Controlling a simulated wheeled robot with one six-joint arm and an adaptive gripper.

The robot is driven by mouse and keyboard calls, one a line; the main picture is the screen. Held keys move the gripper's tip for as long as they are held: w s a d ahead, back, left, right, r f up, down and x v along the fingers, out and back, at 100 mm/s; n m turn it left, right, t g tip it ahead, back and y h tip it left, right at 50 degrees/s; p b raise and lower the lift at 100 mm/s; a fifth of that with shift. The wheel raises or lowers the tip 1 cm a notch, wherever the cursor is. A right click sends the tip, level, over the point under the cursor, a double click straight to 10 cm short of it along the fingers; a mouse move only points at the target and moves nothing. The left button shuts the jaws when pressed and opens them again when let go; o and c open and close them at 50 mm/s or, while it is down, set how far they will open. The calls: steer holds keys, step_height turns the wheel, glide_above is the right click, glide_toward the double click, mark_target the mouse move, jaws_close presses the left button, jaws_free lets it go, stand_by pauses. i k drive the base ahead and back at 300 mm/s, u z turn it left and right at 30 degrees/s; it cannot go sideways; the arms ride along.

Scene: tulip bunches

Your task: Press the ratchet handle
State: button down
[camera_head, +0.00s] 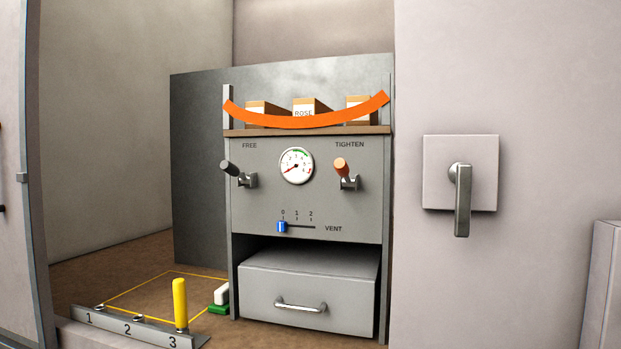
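A short handle with an orange grip (341,166) sticks out from the grey panel under the word TIGHTEN. A similar handle with a dark grip (231,167) sticks out under the word FREE. No label names either one as a ratchet. A round gauge (296,166) sits between them, its red needle pointing to the lower left. An orange strap (305,121) hangs in a sagging curve across the shelf front above. My gripper is not in view.
Boxes (308,104), one marked ROSE, stand behind the strap. A blue slider (282,227) sits at 0 on the VENT scale. Below is a closed drawer (310,285). A yellow lever (180,303) stands upright at 3. A wall lever (462,200) hangs down at right.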

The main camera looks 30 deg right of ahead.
mark_target(340, 166)
steer(key=u, duration=1.35)
steer(key=i, duration=0.7)
steer(key=z, duration=2.45)
